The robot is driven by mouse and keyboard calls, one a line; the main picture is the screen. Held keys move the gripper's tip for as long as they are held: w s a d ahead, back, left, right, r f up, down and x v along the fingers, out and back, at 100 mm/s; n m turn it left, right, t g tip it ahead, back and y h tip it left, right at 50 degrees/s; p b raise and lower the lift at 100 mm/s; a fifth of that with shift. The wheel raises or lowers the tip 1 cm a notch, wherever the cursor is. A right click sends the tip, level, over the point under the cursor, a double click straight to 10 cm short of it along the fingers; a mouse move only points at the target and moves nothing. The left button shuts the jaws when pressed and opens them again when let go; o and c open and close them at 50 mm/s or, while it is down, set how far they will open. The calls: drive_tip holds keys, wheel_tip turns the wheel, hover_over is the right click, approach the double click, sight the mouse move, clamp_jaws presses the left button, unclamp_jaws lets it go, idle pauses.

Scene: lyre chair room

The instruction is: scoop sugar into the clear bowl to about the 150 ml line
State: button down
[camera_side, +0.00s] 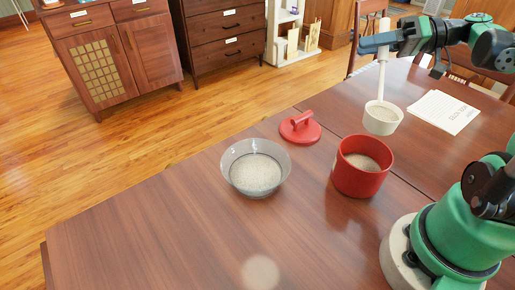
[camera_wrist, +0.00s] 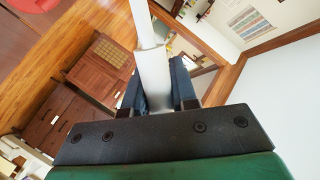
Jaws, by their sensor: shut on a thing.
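My gripper (camera_side: 379,45) is shut on the handle of a white scoop (camera_side: 382,118) and holds it upright with its cup hanging down. The scoop's handle also shows between the jaws in the wrist view (camera_wrist: 153,65). The cup is above and slightly right of the red canister (camera_side: 347,178), apart from it, and pale sugar shows inside the cup. The canister is open, with sugar (camera_side: 362,162) in it. The clear bowl (camera_side: 238,156) stands left of the canister and has a layer of sugar (camera_side: 255,174) in it. Its volume lines cannot be read.
The red lid (camera_side: 300,127) lies on the table (camera_side: 150,226) between and behind the bowl and canister. A sheet of paper (camera_side: 444,111) lies at the right, behind my base. The table's left and front parts are clear. Wooden cabinets stand beyond the table.

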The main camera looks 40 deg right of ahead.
drive_tip(key=w+a+r+n+g+y, duration=0.2)
drive_tip(key=w+a+r+n+g, duration=0.25)
drive_tip(key=w+a, duration=0.55)
wheel_tip(320, 180, down, 14)
drive_tip(key=shift+f+g, duration=0.1)
drive_tip(key=shift+g, duration=0.25)
drive_tip(key=w+a+r+g+h, duration=0.1)
drive_tip(key=w+a+g+h, duration=0.2)
drive_tip(key=a+h, duration=0.4)
drive_tip(key=shift+w+a+r, duration=0.15)
drive_tip(key=shift+w+a, duration=0.45)
drive_tip(key=shift+a, duration=0.45)
idle(1.2)
drive_tip(key=shift+a+f+g+h, duration=0.2)
drive_tip(key=shift+f+g+h, duration=0.2)
drive_tip(key=shift+h, duration=0.1)
idle(0.6)
drive_tip(key=shift+w+f, duration=0.1)
drive_tip(key=shift+f, duration=0.15)
